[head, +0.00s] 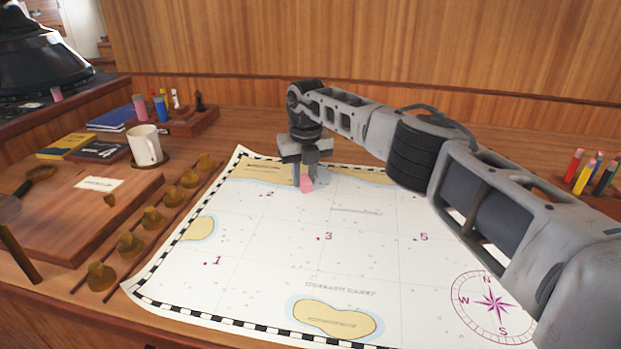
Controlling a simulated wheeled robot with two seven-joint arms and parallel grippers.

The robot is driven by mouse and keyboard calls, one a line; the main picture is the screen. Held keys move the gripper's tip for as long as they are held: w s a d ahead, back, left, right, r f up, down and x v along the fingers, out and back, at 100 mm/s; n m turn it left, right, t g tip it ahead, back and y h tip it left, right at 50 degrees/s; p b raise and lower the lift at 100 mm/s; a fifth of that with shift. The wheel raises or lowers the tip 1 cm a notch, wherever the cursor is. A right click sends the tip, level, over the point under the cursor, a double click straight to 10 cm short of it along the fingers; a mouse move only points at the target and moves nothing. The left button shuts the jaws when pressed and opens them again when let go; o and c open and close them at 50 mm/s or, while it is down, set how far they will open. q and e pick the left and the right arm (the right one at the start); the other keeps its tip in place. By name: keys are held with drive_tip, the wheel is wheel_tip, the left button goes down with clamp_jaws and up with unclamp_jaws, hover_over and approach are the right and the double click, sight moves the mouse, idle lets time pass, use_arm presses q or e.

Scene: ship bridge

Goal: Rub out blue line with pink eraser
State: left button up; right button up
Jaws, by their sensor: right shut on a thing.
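A white sea chart (270,268) lies on the wooden desk, with numbered red points, tan islands and a compass rose. My right gripper (305,184) points down over the chart's far part, near the tan strip at its top edge. It is shut on a pink eraser (307,185), which is at or just above the paper; I cannot tell whether it touches. I see no blue line on the visible chart; the gripper and my right arm cover part of it. My left gripper is not in view.
A white mug (145,146) stands at the left behind a row of brass knobs (152,220). Colored pencils (590,174) stand at the right. The chart's near part is clear.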

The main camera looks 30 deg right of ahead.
sight(325, 187)
idle(0.3)
drive_tip(key=shift+s+d+r+p, duration=0.1)
drive_tip(key=shift+s+d+p, duration=0.35)
drive_tip(key=shift+d+p, duration=0.5)
drive_tip(key=shift+s+d, duration=0.1)
drive_tip(key=shift+d, duration=0.1)
drive_tip(key=shift+s+d+p, duration=0.3)
drive_tip(key=shift+d+p, duration=0.15)
drive_tip(key=shift+d, duration=0.05)
drive_tip(key=shift+s+d+p, duration=0.3)
drive_tip(key=shift+d+p, duration=0.15)
drive_tip(key=shift+d, duration=0.05)
drive_tip(key=shift+d, duration=0.1)
